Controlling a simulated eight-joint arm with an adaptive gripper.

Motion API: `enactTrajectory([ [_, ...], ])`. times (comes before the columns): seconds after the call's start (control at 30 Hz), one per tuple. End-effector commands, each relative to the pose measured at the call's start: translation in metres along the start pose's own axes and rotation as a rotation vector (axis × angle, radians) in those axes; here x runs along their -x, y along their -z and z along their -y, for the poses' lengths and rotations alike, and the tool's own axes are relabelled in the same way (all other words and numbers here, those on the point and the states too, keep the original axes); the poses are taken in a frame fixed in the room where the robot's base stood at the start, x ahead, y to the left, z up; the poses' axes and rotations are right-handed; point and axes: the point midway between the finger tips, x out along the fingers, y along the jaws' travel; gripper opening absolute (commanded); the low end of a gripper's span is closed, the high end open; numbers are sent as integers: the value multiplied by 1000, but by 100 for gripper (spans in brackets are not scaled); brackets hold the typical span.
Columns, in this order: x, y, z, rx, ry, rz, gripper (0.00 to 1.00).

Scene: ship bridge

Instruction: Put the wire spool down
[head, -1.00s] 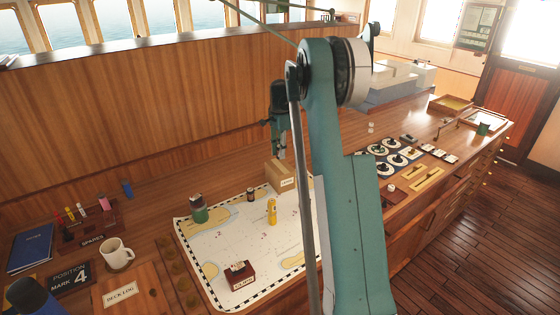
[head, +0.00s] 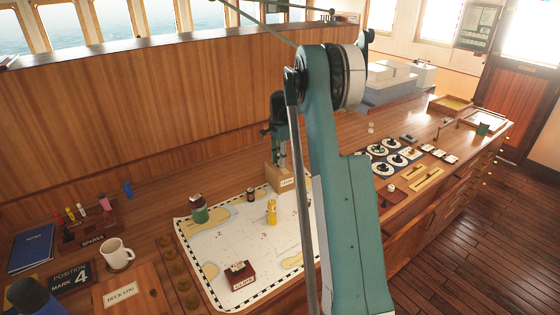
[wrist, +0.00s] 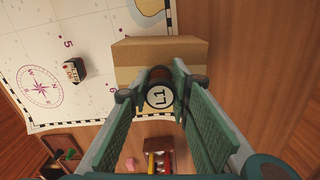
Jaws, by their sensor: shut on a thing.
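The wire spool, round with a white end face marked L1 (wrist: 160,96), is between the fingertips of my gripper (wrist: 158,92) in the wrist view. My gripper is shut on it. In the head view my gripper (head: 282,160) points down at the tan box (head: 283,178) with a white label, near the chart's far right corner. The spool is not clear in the head view. In the wrist view the box (wrist: 160,50) lies right beyond the spool. I cannot tell whether the spool touches it.
A chart (head: 240,240) bears a yellow bottle (head: 271,212), a green jar (head: 199,210), a small dark jar (head: 250,195) and a red clips box (head: 239,275). A mug (head: 117,252) and a marker rack (head: 90,230) stand left. Wood behind the chart is mostly bare.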

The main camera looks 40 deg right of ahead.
Motion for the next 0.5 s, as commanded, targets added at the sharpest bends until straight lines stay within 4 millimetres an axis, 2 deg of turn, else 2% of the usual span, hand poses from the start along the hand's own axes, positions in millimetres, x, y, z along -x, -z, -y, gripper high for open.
enactTrajectory([
  [0.37, -4, 0, 0, 0, 0, 0, 8],
  [0.4, -4, 0, 0, 0, 0, 0, 23],
  [0.5, -3, 0, 0, 0, 0, 0, 36],
])
